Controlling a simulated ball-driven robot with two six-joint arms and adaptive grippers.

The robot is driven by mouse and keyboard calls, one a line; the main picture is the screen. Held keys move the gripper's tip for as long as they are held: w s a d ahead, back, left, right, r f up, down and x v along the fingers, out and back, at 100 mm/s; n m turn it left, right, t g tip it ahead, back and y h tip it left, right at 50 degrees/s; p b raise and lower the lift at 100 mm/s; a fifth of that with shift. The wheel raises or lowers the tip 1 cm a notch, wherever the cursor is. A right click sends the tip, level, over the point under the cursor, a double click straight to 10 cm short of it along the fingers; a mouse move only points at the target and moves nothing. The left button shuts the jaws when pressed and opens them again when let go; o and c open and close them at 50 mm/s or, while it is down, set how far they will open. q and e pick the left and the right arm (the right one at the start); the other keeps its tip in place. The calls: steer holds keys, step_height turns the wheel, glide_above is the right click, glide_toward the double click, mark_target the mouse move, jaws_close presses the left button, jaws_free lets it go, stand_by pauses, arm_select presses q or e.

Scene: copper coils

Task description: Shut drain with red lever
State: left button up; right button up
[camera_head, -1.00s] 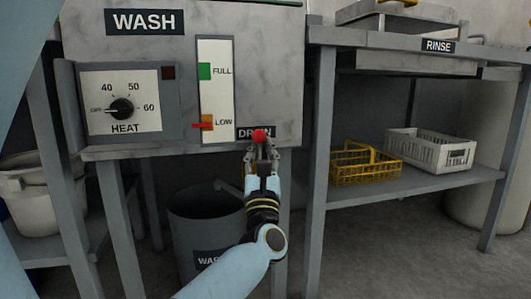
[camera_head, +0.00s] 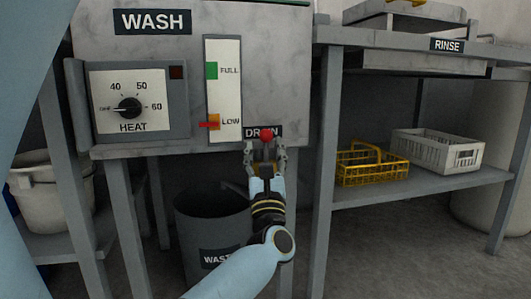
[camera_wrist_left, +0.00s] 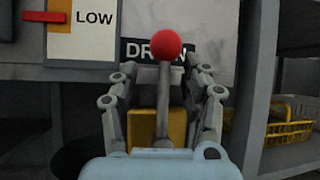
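The red lever has a red ball knob (camera_head: 266,135) on a grey stem and stands upright in front of the DRAIN label on the wash tank (camera_head: 270,70). In the left wrist view the red ball (camera_wrist_left: 166,44) covers part of the label, and the stem runs down between my fingers. My left gripper (camera_head: 265,150) is open, with one finger on each side of the stem and visible gaps to it; it also shows in the left wrist view (camera_wrist_left: 164,90). A yellow block (camera_wrist_left: 145,124) sits behind the stem. My right gripper is not in view.
A grey waste bin (camera_head: 205,225) stands under the tank, left of my arm. The heat dial (camera_head: 129,107) and level gauge (camera_head: 223,90) are on the tank front. At right, a yellow basket (camera_head: 372,172) and a white crate (camera_head: 437,152) sit on the lower shelf of the rinse table.

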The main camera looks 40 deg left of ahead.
arm_select(q)
steer(key=shift+d, duration=0.1)
steer(key=shift+s+d+f, duration=0.15)
steer(key=shift+f, duration=0.05)
steer(key=v, duration=1.1)
steer(key=shift+s, duration=0.15)
